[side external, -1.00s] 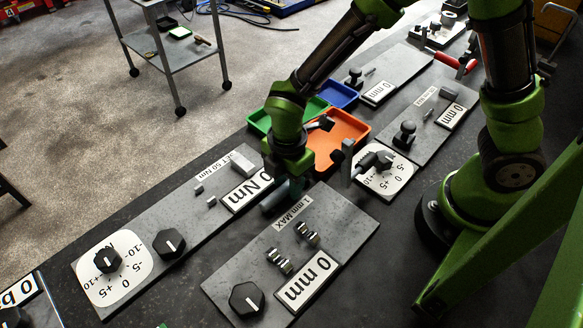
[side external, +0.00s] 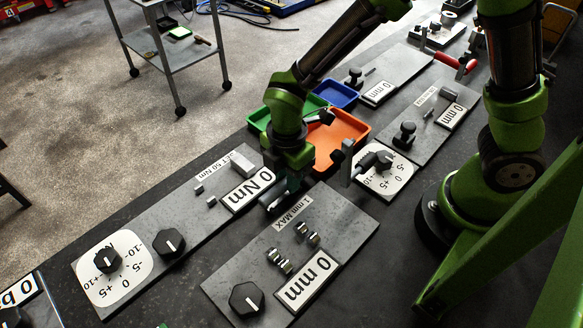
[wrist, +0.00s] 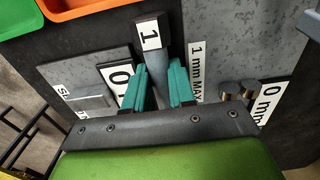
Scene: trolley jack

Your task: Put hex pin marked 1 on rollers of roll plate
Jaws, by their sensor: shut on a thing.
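My gripper (wrist: 158,92) has teal fingers shut on a grey hex pin (wrist: 157,68). The pin's end faces the wrist camera with a white label marked 1 (wrist: 150,34). In the side view my gripper (side external: 283,196) is just above the bench, between the 0 Nm plate and the back left corner of the roll plate (side external: 345,215). The roll plate is grey, labelled 1 mm MAX and 0 mm. Its rollers, a front pair (side external: 279,261) and a rear pair (side external: 307,233), are bare. In the wrist view the rollers (wrist: 230,91) are right of the fingers.
The 0 Nm plate (side external: 215,205) lies to the left. A black hex knob (side external: 246,298) sits on the roll plate's near end. Orange (side external: 345,130), green (side external: 258,120) and blue (side external: 338,94) trays stand behind. A dial with a clamp (side external: 383,178) is at right.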

